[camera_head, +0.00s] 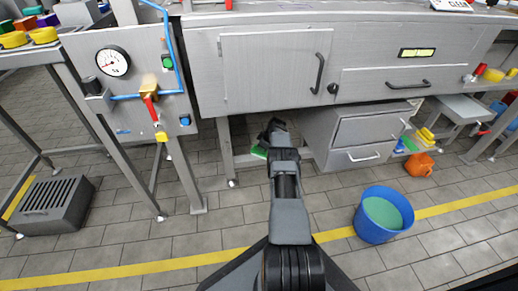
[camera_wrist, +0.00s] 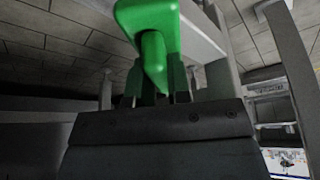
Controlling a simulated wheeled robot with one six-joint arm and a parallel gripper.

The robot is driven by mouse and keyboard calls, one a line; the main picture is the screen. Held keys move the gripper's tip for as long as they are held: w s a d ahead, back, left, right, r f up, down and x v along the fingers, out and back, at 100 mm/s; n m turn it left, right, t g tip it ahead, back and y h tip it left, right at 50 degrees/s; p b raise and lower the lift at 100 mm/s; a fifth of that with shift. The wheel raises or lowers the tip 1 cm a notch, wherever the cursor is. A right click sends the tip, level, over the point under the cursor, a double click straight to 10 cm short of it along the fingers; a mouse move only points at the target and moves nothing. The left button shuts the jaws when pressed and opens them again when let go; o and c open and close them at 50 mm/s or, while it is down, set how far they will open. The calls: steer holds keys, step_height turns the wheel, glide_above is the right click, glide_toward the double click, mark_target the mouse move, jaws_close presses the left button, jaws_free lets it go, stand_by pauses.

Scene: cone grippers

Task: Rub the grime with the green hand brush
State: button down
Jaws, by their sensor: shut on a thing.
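The green hand brush (camera_wrist: 155,20) fills the top middle of the wrist view. My gripper (camera_wrist: 160,92) is shut on its narrow green handle. In the head view my arm reaches forward and low, and my gripper (camera_head: 274,130) is under the steel workbench (camera_head: 275,75), left of the drawer unit. A small green part of the brush (camera_head: 259,152) shows to the left of my gripper. The brush's bristles are hidden. I cannot make out any grime in either view.
The grey drawer unit (camera_head: 352,136) hangs close to the right of my arm. A blue bucket (camera_head: 368,222) with green liquid stands on the floor at right. A panel with a gauge (camera_head: 113,61) is at left. A grated grey box (camera_head: 48,205) lies lower left. The tiled floor between is clear.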

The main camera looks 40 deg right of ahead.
steer(key=shift+s+d+f, duration=0.1)
steer(key=shift+s+d, duration=0.15)
steer(key=shift+d, duration=0.2)
steer(key=shift+s+d+f, duration=0.1)
steer(key=shift+s+d, duration=0.1)
steer(key=shift+d, duration=0.25)
steer(key=shift+s+d+r, duration=0.15)
steer(key=shift+d, duration=0.05)
steer(key=shift+a, duration=0.15)
